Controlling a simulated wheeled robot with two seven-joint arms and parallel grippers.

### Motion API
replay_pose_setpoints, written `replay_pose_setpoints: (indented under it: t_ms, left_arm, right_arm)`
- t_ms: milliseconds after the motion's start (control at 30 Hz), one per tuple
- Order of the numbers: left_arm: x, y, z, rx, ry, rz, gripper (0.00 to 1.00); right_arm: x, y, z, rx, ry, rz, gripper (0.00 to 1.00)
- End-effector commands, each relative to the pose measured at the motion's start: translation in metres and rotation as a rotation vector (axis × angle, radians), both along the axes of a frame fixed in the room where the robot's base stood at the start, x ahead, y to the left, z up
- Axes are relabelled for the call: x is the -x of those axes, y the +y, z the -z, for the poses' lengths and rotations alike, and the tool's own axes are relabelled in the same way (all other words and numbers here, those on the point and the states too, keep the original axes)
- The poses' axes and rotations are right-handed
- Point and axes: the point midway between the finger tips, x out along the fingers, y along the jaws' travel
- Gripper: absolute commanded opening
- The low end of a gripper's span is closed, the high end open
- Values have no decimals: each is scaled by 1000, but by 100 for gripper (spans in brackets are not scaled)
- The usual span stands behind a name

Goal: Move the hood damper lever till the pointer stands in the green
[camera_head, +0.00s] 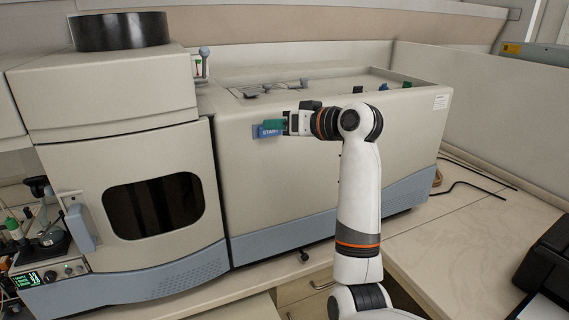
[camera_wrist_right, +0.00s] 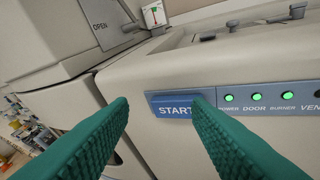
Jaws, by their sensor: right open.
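The hood damper lever with its round blue-grey knob (camera_head: 204,51) stands at the top right of the instrument's left section in the head view. Beside it is a small pale dial plate (camera_head: 199,67) with green and red marks. The plate also shows at the top of the right wrist view (camera_wrist_right: 155,14), with a red mark and green; the pointer's exact place is too small to tell. My right gripper (camera_head: 272,127) is open and empty, in front of the instrument's front face, below and to the right of the lever. Its green fingers (camera_wrist_right: 160,103) flank the START button's area. My left gripper is not in view.
A blue START button (camera_wrist_right: 174,106) lies just beyond my right fingers, beside a panel with lit green lamps (camera_wrist_right: 256,97). An "OPEN" label (camera_wrist_right: 99,26) is on the left housing. A dark round duct (camera_head: 120,31) tops the left section.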

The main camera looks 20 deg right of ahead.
Motion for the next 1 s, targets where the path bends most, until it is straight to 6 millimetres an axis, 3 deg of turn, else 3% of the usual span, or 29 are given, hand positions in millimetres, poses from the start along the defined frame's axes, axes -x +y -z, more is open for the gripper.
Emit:
replay_pose_setpoints:
  t_ms: [200, 433, 867, 1000]
  left_arm:
    - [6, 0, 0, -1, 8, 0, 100]
    - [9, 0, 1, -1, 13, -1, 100]
    - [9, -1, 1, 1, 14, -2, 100]
    - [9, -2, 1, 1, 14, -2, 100]
  right_arm:
    - [7, 3, 44, 40, 65, 21, 44]
    - [14, 5, 74, 70, 111, 35, 44]
    - [16, 6, 84, 81, 126, 40, 44]
    - [16, 6, 84, 80, 126, 39, 26]
